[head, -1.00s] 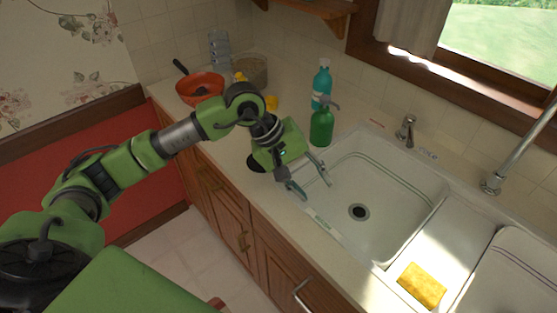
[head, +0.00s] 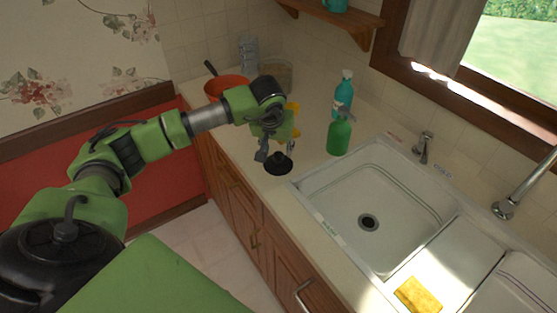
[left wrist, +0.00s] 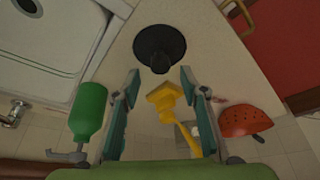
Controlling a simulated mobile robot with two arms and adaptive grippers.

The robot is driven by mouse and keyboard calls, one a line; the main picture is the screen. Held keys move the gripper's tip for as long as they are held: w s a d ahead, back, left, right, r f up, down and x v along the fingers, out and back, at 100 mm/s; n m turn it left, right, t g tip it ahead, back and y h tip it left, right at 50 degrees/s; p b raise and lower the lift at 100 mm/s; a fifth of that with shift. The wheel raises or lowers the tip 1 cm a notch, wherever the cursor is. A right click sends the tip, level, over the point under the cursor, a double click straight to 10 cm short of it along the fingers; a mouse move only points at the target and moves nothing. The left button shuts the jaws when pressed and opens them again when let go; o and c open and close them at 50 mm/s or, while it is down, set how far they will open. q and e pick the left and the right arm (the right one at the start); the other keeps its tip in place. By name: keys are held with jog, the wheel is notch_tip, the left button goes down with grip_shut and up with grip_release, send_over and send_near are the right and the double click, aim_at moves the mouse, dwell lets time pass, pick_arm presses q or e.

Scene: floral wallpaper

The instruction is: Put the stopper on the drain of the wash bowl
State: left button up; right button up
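The black stopper (head: 278,165) lies on the counter just left of the wash bowl (head: 314,217). It has a wide round base and a raised centre, and also shows in the left wrist view (left wrist: 160,48). The bowl is empty, with its dark drain (head: 368,222) uncovered. My left gripper (head: 276,150) is open and empty, its fingers pointing down at the stopper. In the left wrist view the open fingertips (left wrist: 160,74) lie just short of the stopper, one on each side of its line. My right gripper is not in view.
A red colander (left wrist: 245,120) and a yellow tool (left wrist: 165,99) lie beyond the gripper. A yellow sponge (head: 418,295) lies right of the bowl.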

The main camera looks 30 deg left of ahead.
aim_at(278, 154)
pick_arm(q)
jog(key=p+x, duration=0.2)
jog(key=x, duration=0.2)
jog(key=shift+w+f, duration=0.1)
jog(key=shift+f, duration=0.1)
jog(key=shift+w+a+f, duration=0.1)
jog(key=shift+f, duration=0.2)
grip_shut()
jog(key=shift+r, duration=0.1)
